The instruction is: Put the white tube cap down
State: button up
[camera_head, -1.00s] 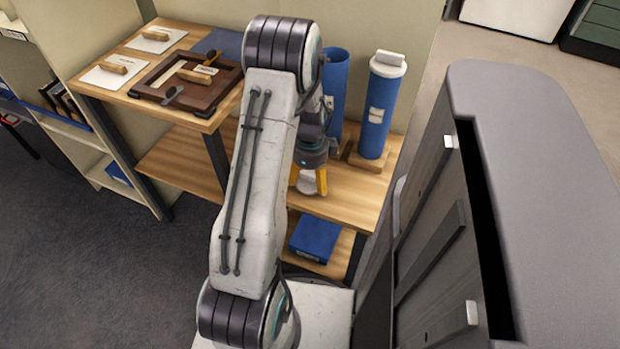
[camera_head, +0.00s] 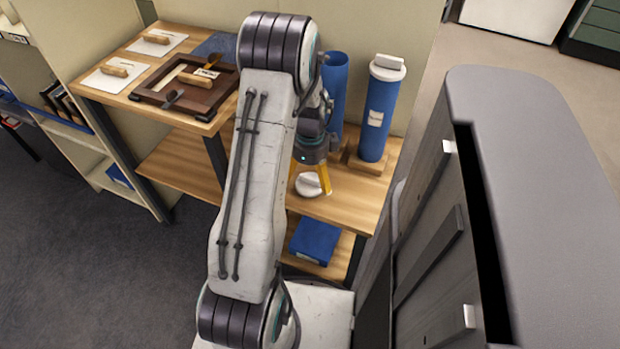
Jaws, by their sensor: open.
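The white tube cap (camera_head: 309,186) lies on the lower wooden surface of the bench (camera_head: 352,200), near its front edge. My gripper (camera_head: 311,178) has yellow fingers, spread open, just above and behind the cap. One finger shows to the right of the cap; the other is mostly hidden by my arm. An uncapped blue tube (camera_head: 336,85) stands behind my gripper, partly hidden by it. A second blue tube (camera_head: 377,115) with a white cap (camera_head: 388,66) on top stands to the right on a wooden base.
A brown framed tray (camera_head: 150,98) with tools sits on the higher bench section at left, beside wood-handled pieces on white sheets (camera_head: 157,37). A blue box (camera_head: 314,240) lies on the shelf below. A grey cabinet (camera_head: 540,190) stands close at right.

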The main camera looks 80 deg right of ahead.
aim_at(307, 177)
notch_tip(307, 177, up, 9)
jog(key=p, duration=0.2)
jog(key=shift+r, duration=0.2)
jog(key=w+a+r+n+h, duration=0.1)
jog(key=w+a+r+n, duration=0.4)
jog(key=w+a+n, duration=0.5)
jog(key=w+a+r+n, duration=0.5)
jog(key=w+a+n, duration=0.15)
jog(key=w, duration=0.65)
jog(key=s+a+r+n+t, duration=0.1)
jog(key=a+n, duration=1)
jog(key=s+a+r+n+t, duration=0.1)
jog(key=a+r+n, duration=0.1)
jog(key=a+n, duration=0.9)
jog(key=shift+a+r+y, duration=0.25)
jog(key=shift+a+y, duration=0.15)
jog(key=shift+a, duration=0.3)
